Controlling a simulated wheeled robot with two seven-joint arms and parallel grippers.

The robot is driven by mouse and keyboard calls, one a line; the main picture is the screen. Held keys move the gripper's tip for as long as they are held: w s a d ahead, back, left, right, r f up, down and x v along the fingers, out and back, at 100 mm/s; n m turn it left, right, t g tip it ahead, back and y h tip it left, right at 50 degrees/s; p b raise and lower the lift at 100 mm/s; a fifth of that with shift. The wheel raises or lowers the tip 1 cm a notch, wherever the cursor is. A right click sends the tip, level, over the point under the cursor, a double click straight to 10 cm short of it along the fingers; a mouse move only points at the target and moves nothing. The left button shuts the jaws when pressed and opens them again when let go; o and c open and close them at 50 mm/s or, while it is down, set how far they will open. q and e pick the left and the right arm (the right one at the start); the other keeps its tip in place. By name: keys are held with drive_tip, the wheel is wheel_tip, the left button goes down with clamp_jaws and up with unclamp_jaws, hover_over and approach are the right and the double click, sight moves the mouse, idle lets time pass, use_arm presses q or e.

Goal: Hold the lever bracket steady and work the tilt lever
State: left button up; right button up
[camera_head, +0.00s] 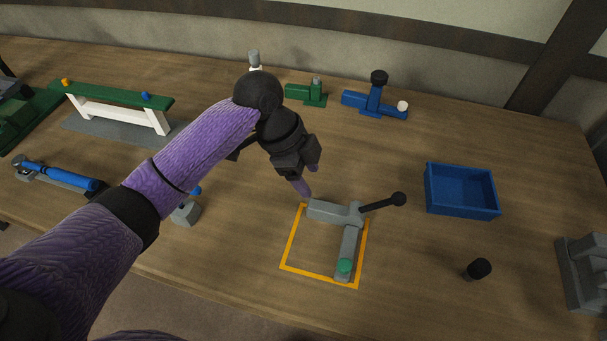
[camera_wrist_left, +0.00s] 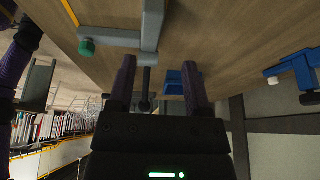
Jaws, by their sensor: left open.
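The grey lever bracket (camera_head: 335,212) lies inside an orange square outline on the table, with a green knob (camera_head: 344,265) on its near arm. The tilt lever (camera_head: 380,204) is a dark rod with a black ball end, sticking out to the right from the bracket. My left gripper (camera_head: 309,184) is open and empty, just behind and left of the bracket. In the left wrist view the bracket (camera_wrist_left: 150,25) is ahead of the parted fingers (camera_wrist_left: 158,75), and the lever's black ball (camera_wrist_left: 145,105) shows between them. My right gripper is not in view.
A blue bin (camera_head: 462,208) stands at right, with a black knob (camera_head: 479,268) before it. A grey block (camera_head: 583,275) stands at the right edge. Green (camera_head: 306,93) and blue (camera_head: 375,98) fixtures stand at the back. A green-topped white stand (camera_head: 115,105) is at left.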

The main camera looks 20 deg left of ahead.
sight(318, 205)
use_arm(q)
drive_tip(key=x, duration=0.5)
drive_tip(key=s+x, duration=0.1)
drive_tip(key=x, duration=0.2)
drive_tip(key=shift+a+f, duration=0.15)
drive_tip(key=shift+a, duration=0.1)
clamp_jaws()
idle(1.1)
drive_tip(key=shift+o, duration=0.8)
unclamp_jaws()
clamp_jaws()
